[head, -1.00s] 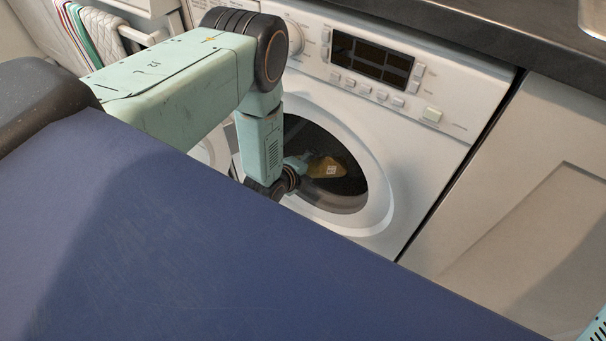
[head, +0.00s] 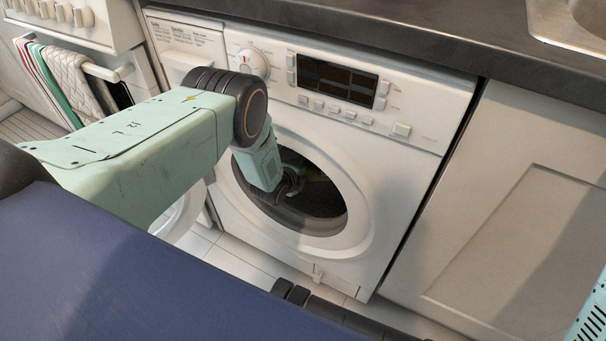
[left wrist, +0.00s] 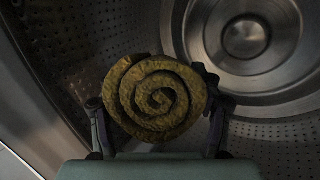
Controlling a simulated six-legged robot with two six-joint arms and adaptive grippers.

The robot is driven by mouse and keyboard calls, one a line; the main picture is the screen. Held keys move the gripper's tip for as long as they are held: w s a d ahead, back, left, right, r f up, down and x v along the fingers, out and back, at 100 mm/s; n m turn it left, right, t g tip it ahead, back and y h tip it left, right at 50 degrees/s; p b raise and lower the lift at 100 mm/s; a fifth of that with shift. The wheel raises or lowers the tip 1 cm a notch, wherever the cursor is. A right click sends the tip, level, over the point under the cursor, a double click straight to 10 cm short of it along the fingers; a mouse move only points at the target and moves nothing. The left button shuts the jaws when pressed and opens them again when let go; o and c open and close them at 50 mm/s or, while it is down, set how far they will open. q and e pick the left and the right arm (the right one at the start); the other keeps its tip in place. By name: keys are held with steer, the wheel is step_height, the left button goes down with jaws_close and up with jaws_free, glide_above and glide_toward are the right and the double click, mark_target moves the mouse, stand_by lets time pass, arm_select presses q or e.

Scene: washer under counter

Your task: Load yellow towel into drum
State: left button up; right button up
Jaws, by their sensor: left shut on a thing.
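The yellow towel (left wrist: 157,98) is rolled into a spiral and fills the space between the fingers of my left gripper (left wrist: 160,118) in the left wrist view. The gripper is shut on it. Gripper and towel are inside the metal drum (left wrist: 85,45), with the drum's round back plate behind and to the right. In the head view my left arm reaches through the open round mouth of the white washer (head: 410,155), and a dim bit of the towel (head: 318,174) shows inside. The fingers are hidden in the dark there. My right gripper is not in view.
The open washer door (head: 182,217) hangs to the left of the mouth, partly behind my arm. A dark counter (head: 400,48) with a sink (head: 575,22) lies above. A pale cabinet (head: 520,200) stands at right. Striped and white cloths (head: 70,85) hang at left.

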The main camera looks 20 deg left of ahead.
arm_select(q)
steer(key=shift+w, duration=0.1)
steer(key=o, duration=1.6)
steer(key=shift+s, duration=0.2)
steer(key=shift+v, duration=5.85)
steer(key=shift+w+d+r, duration=0.1)
steer(key=shift+r, duration=0.05)
steer(key=shift+x, duration=5.95)
